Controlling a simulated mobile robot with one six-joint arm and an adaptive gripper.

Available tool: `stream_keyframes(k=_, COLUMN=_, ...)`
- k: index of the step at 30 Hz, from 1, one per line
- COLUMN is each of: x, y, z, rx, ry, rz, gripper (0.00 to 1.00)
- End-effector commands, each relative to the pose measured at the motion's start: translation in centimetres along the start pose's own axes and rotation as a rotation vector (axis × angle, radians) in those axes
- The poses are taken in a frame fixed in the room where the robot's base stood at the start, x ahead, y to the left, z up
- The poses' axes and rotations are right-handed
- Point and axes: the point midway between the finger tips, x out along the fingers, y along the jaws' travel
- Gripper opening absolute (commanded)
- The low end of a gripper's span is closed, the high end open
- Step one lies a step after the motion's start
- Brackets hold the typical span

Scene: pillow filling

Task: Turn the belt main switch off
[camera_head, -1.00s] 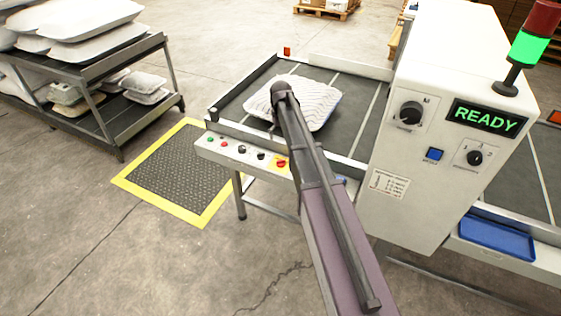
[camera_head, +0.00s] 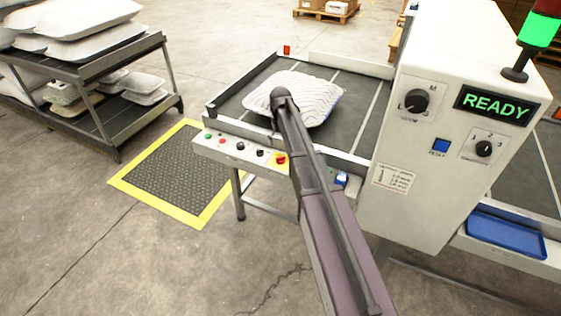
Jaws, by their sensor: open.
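The belt's front rail (camera_head: 215,150) carries a row of controls: a green button (camera_head: 208,136), a red button (camera_head: 222,141), two black knobs (camera_head: 240,146) and a red control on a yellow plate (camera_head: 281,158). Which one is the belt main switch cannot be read. The red control looks like a rotary switch or stop button, and its setting is too small to tell. My arm rises from the bottom right, passing just right of the red control, and its far joint is over the belt. My gripper is hidden behind my arm or out of the picture.
A striped pillow (camera_head: 312,98) lies on the belt (camera_head: 355,95). The white cabinet (camera_head: 420,190) at right has knobs, a blue button and a READY display (camera_head: 496,104). A blue tray (camera_head: 505,236) is lower right. A pillow rack (camera_head: 125,120) stands left, beside a yellow-edged mat (camera_head: 165,170).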

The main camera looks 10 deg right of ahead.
Motion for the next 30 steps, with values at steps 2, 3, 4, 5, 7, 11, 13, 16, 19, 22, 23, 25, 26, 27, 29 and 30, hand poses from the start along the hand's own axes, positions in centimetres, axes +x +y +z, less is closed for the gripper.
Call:
stream_keyframes(k=2, x=1.0, y=0.0, z=0.0, rx=0.0, ry=0.0, rz=0.0, gripper=0.91)
stream_keyframes(k=3, x=1.3, y=0.0, z=0.0, rx=0.0, ry=0.0, rz=0.0, gripper=0.91)
stream_keyframes(k=4, x=1.5, y=0.0, z=0.0, rx=0.0, ry=0.0, rz=0.0, gripper=0.91)
stream_keyframes(k=5, x=1.8, y=0.0, z=0.0, rx=0.0, ry=0.0, rz=0.0, gripper=0.91)
stream_keyframes(k=7, x=2.3, y=0.0, z=0.0, rx=0.0, ry=0.0, rz=0.0, gripper=0.91)
stream_keyframes(k=11, x=3.2, y=0.0, z=0.0, rx=0.0, ry=0.0, rz=0.0, gripper=0.91)
stream_keyframes(k=13, x=3.8, y=0.0, z=0.0, rx=0.0, ry=0.0, rz=0.0, gripper=0.91)
stream_keyframes(k=16, x=4.5, y=0.0, z=0.0, rx=0.0, ry=0.0, rz=0.0, gripper=0.91)
stream_keyframes(k=19, x=5.2, y=0.0, z=0.0, rx=0.0, ry=0.0, rz=0.0, gripper=0.91)
stream_keyframes(k=22, x=6.0, y=0.0, z=0.0, rx=0.0, ry=0.0, rz=0.0, gripper=0.91)
stream_keyframes(k=23, x=6.2, y=0.0, z=0.0, rx=0.0, ry=0.0, rz=0.0, gripper=0.91)
stream_keyframes(k=25, x=6.7, y=0.0, z=0.0, rx=0.0, ry=0.0, rz=0.0, gripper=0.91)
stream_keyframes(k=26, x=6.9, y=0.0, z=0.0, rx=0.0, ry=0.0, rz=0.0, gripper=0.91)
stream_keyframes(k=27, x=7.2, y=0.0, z=0.0, rx=0.0, ry=0.0, rz=0.0, gripper=0.91)
stream_keyframes(k=29, x=7.5, y=0.0, z=0.0, rx=0.0, ry=0.0, rz=0.0, gripper=0.91)
stream_keyframes(k=30, x=7.8, y=0.0, z=0.0, rx=0.0, ry=0.0, rz=0.0, gripper=0.91)
